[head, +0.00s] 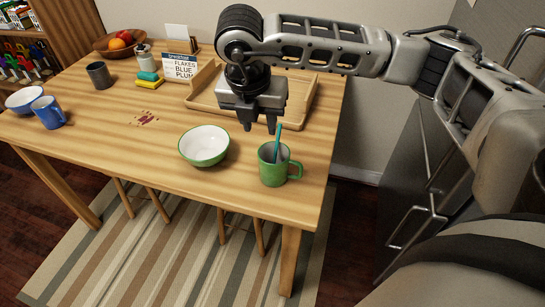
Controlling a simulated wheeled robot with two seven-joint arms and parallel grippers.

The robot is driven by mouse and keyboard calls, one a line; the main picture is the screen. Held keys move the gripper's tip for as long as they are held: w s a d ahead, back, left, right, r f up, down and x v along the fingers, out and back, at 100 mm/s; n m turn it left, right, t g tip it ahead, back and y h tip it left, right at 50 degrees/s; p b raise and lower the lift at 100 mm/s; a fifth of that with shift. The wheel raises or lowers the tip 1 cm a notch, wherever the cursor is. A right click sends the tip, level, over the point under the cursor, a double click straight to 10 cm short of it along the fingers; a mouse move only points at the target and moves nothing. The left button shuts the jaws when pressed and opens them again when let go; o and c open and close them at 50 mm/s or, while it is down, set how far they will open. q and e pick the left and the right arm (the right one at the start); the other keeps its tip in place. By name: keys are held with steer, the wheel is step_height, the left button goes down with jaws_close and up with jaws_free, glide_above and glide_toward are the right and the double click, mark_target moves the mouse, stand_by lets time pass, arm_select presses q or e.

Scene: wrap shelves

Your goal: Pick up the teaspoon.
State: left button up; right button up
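The teaspoon (278,142) stands tilted in a green mug (270,172). Only its teal handle shows above the rim; its lower end is hidden inside. The mug is near the table's front right edge with its handle to the right. My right gripper (259,128) points down above and slightly left of the mug, its fingers apart and nothing between them. The right fingertip appears close to the top of the teaspoon; I cannot tell whether they touch. My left gripper is out of view.
A green-and-white bowl (204,146) sits left of the mug. A wooden tray (309,97) lies behind the gripper. A reddish spill (147,118) marks the table (110,148).

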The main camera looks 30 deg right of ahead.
mark_target(278, 136)
steer(key=shift+m+t+h, duration=0.3)
steer(key=shift+m+h, duration=0.3)
steer(key=shift+h, duration=0.2)
steer(key=w+d+f, duration=0.1)
steer(key=d+f, duration=0.1)
steer(key=w+d+f, duration=0.1)
steer(key=d+f, duration=0.1)
steer(key=w+d+f+p, duration=0.1)
steer(key=d+f, duration=0.1)
steer(key=f, duration=0.1)
steer(key=shift+d, duration=0.2)
steer(key=shift+w+p+x, duration=0.2)
steer(key=shift+p+x, duration=0.45)
steer(key=shift+x, duration=2.45)
steer(key=shift+a, duration=0.25)
jaws_close()
